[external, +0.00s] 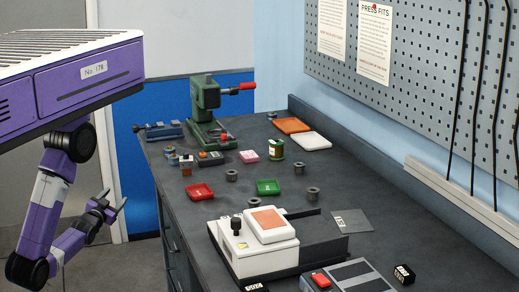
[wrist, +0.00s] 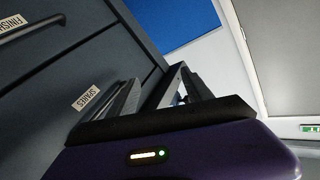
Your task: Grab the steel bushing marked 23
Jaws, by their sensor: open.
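Several small dark grey bushings stand on the bench: one (external: 231,175) left of the middle, one (external: 254,203) just behind the white machine, one (external: 312,193) to its right, one (external: 299,168) farther back, and apparently one (external: 272,115) at the far end. No number is legible on any of them, so I cannot tell which is marked 23. My gripper (external: 113,199) is open and empty, off the bench's left side and well away from the bushings. Its fingers also show in the wrist view (wrist: 158,78), in front of the drawers; no bushing shows there.
The bench (external: 180,215) carries a green press (external: 205,100), a red tray (external: 200,191), a green tray (external: 268,187), a green-and-white can (external: 276,149) and a white machine (external: 255,245). Labelled drawers (wrist: 60,75) face my wrist. A pegboard (external: 430,80) stands behind.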

